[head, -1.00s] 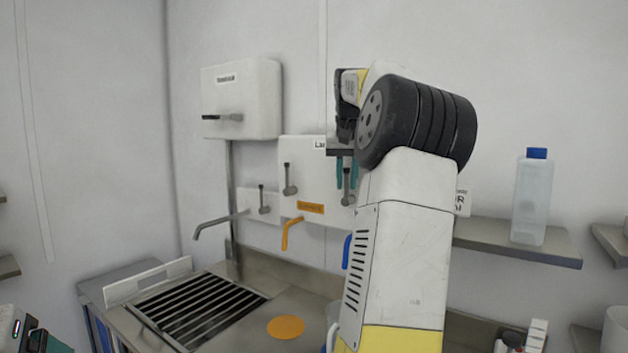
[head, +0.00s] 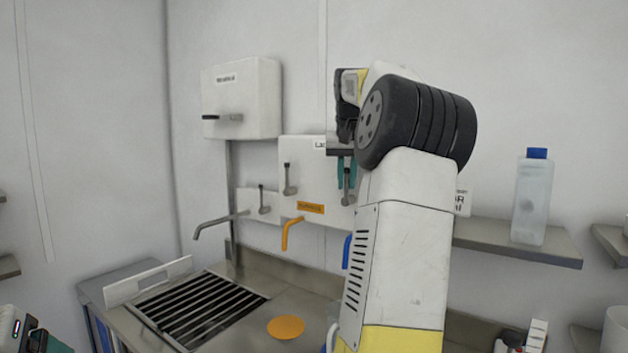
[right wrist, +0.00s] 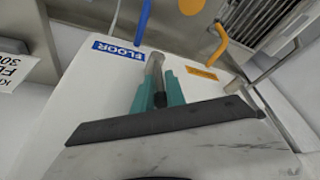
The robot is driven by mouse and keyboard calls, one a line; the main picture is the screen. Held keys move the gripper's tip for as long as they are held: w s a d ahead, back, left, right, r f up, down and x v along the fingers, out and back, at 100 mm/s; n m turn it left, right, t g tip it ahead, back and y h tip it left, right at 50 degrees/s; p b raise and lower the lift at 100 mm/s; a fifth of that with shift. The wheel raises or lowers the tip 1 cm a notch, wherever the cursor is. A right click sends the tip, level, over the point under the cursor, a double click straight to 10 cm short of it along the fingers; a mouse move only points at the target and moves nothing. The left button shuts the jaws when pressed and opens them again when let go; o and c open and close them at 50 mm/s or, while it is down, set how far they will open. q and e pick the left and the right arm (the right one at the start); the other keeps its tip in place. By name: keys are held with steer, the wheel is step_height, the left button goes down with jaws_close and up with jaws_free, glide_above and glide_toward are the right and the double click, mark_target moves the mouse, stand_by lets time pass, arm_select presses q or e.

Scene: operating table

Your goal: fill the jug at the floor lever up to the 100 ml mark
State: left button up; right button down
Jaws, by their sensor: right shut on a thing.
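My right gripper (head: 347,172) is up at the wall panel, shut on a grey metal lever. In the right wrist view the lever (right wrist: 155,76) stands between the teal fingers of the right gripper (right wrist: 158,92), beside a blue label reading FLOOR (right wrist: 117,53). The blue spout (head: 346,250) shows below, partly behind my right arm; it also shows in the right wrist view (right wrist: 143,18). A pale curved piece (head: 331,336) shows low beside my arm; I cannot tell whether it is the jug. My left gripper is partly seen at the bottom left corner, its jaws unclear.
An orange spout (head: 289,233) and a grey spout (head: 219,224) hang left of the blue one. An orange disc (head: 286,328) lies on the steel counter beside a slotted drain (head: 200,308). A blue-capped bottle (head: 532,200) stands on the right shelf (head: 520,246).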

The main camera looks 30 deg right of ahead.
stand_by(0.7)
steer(key=shift+s+d+t+y, duration=0.2)
steer(key=shift+s+t+y, duration=0.25)
steer(key=shift+t, duration=0.35)
steer(key=shift+s+d+f+m+t+y, duration=0.2)
steer(key=shift+s+m+t+y, duration=0.15)
steer(key=shift+t, duration=0.55)
steer(key=c, duration=1.7)
jaws_free()
steer(key=shift+s+r, duration=0.1)
steer(key=v, duration=0.7)
steer(key=shift+s+r, duration=0.2)
steer(key=shift+r, duration=0.05)
